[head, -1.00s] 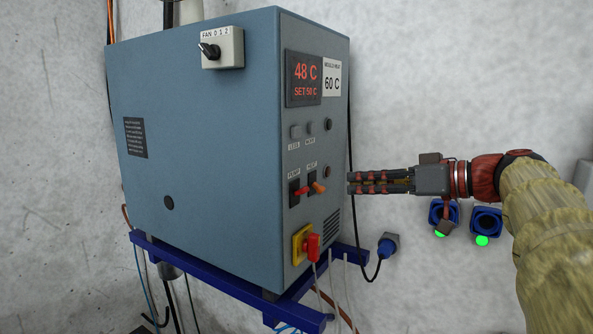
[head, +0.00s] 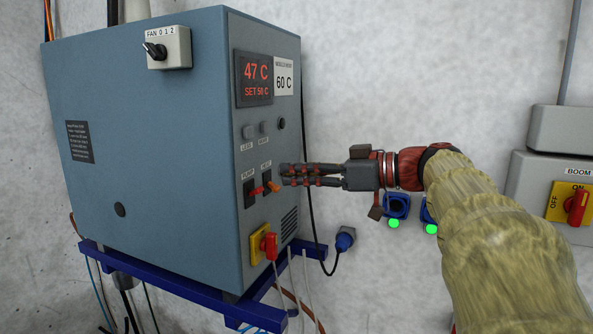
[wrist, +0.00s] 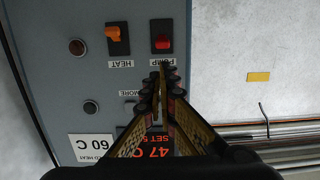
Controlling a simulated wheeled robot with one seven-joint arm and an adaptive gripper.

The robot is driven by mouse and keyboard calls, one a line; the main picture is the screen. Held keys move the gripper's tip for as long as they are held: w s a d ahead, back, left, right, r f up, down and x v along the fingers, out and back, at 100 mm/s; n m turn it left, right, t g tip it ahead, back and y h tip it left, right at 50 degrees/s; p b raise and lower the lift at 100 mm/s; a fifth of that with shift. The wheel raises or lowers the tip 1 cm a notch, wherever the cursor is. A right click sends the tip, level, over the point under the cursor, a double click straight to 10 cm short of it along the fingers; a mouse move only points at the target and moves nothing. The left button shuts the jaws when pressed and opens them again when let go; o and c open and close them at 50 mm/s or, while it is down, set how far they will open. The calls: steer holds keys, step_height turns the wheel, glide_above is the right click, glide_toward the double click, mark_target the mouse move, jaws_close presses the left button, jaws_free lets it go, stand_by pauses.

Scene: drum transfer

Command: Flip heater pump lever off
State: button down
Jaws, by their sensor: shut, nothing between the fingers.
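The heater is a blue-grey cabinet (head: 150,130) with a control panel on its right face. The red pump lever (head: 256,190) sits beside the orange heat lever (head: 273,186) on that panel. In the wrist view, which is upside down, the red pump lever (wrist: 162,42) is at top centre and the orange heat lever (wrist: 115,32) is left of it. My gripper (head: 286,175) is shut and empty, its tips close to the panel by the heat lever in the head view.
A display (head: 255,78) reads 47 C, set 50 C. A red plug-like switch on a yellow plate (head: 260,244) sits below the levers. A fan switch box (head: 168,48) is on the cabinet's side. Blue sockets (head: 397,206) and a boom switch (head: 574,203) are at right.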

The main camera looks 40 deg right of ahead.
mark_target(249, 175)
steer(key=p+x, duration=0.2)
steer(key=x, duration=0.5)
steer(key=shift+d+f+b, duration=0.1)
steer(key=shift+f+b, duration=0.2)
steer(key=shift+b, duration=0.9)
steer(key=shift+s+r+t+b, duration=0.1)
steer(key=shift+t+b, duration=0.2)
steer(key=shift+b, duration=0.15)
